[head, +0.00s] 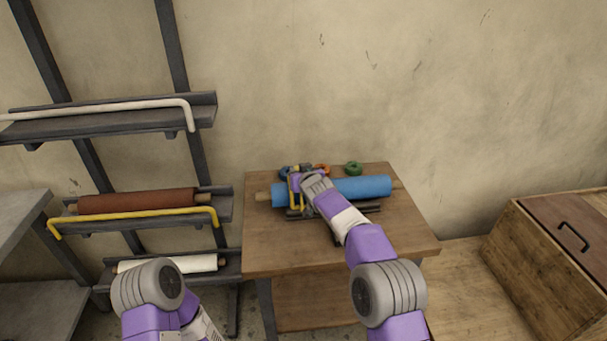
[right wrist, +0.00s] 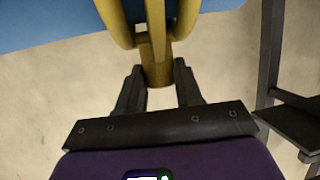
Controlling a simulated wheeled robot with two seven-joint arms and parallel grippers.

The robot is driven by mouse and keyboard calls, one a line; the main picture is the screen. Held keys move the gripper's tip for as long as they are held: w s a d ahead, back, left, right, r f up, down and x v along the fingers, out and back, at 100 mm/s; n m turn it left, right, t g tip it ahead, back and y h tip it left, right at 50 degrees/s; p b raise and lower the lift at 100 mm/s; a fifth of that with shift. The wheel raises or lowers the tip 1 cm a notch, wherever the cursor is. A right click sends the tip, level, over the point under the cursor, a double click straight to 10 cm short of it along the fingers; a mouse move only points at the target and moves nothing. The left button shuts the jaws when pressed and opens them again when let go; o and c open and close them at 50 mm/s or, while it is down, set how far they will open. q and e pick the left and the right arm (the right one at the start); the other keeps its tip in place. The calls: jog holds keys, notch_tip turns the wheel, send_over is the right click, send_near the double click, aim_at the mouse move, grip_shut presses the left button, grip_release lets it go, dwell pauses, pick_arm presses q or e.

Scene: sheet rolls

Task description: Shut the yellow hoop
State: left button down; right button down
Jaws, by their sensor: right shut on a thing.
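The yellow hoop (head: 299,199) is at the left part of the blue roll (head: 362,188), which lies on a dark stand on the wooden table. In the right wrist view the yellow hoop (right wrist: 157,72) shows as thick yellow bars against the blue roll (right wrist: 50,22), with a stub between my fingers. My right gripper (head: 294,187) is at the hoop, and in the wrist view its dark fingers (right wrist: 157,78) are shut on that stub. My arm covers part of the roll and hoop in the head view. My left gripper is out of view.
Orange (head: 321,169) and green (head: 353,168) rings lie behind the roll on the wooden table (head: 280,250). A dark rack at left holds a brown roll (head: 138,201) behind a yellow bar (head: 130,215) and a pale roll (head: 190,264). A wooden chest (head: 545,245) stands at right.

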jog(key=shift+f, duration=0.2)
jog(key=c, duration=1.1)
grip_release()
jog(key=o, duration=0.4)
jog(key=shift+r, duration=0.1)
jog(key=shift+c, duration=0.2)
jog(key=shift+s+r, duration=0.1)
jog(key=shift+s, duration=0.05)
jog(key=shift+s+d+r, duration=0.1)
jog(key=shift+s+r, duration=0.1)
jog(key=shift+s, duration=0.25)
jog(key=b+v, duration=0.1)
jog(key=v, duration=0.5)
jog(key=shift+s+d, duration=0.1)
jog(key=shift+s, duration=0.05)
